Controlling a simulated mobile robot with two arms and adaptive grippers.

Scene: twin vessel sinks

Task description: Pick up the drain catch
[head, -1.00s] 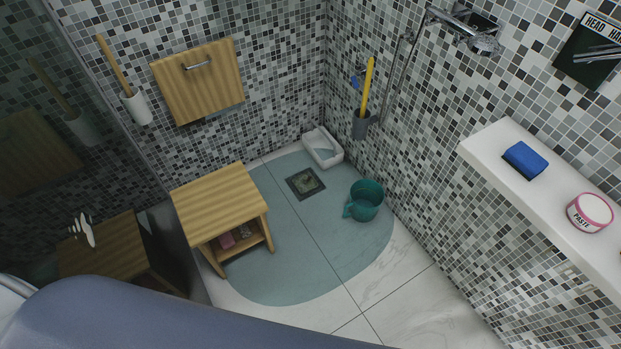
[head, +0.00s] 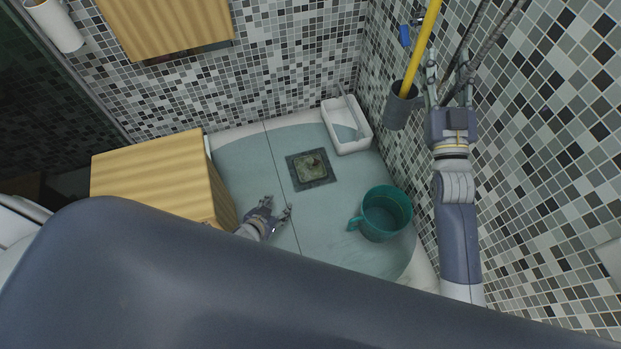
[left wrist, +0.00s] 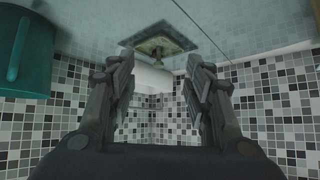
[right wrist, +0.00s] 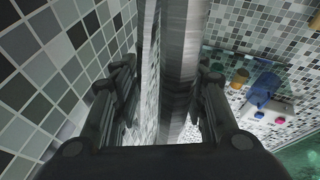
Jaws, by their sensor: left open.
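The drain catch (head: 311,167) is a dull greenish-brown piece in a dark square drain frame (head: 330,181) in the floor. In the left wrist view the drain catch (left wrist: 158,45) shows beyond the fingers, at the top centre. My left gripper (head: 279,206) is open and empty, low over the floor to the lower left of the drain and apart from it. My right gripper (head: 449,68) is up by the right wall with its fingers apart. In the right wrist view a grey metal bar (right wrist: 181,70) shows between its fingers; I cannot tell how near it is.
A teal mug-like pail (head: 384,214) stands right of the drain. A white tray (head: 347,125) sits in the back corner. A wooden stool (head: 150,178) stands at left. A grey holder (head: 402,106) with a yellow handle is on the right wall. Floor around the drain is clear.

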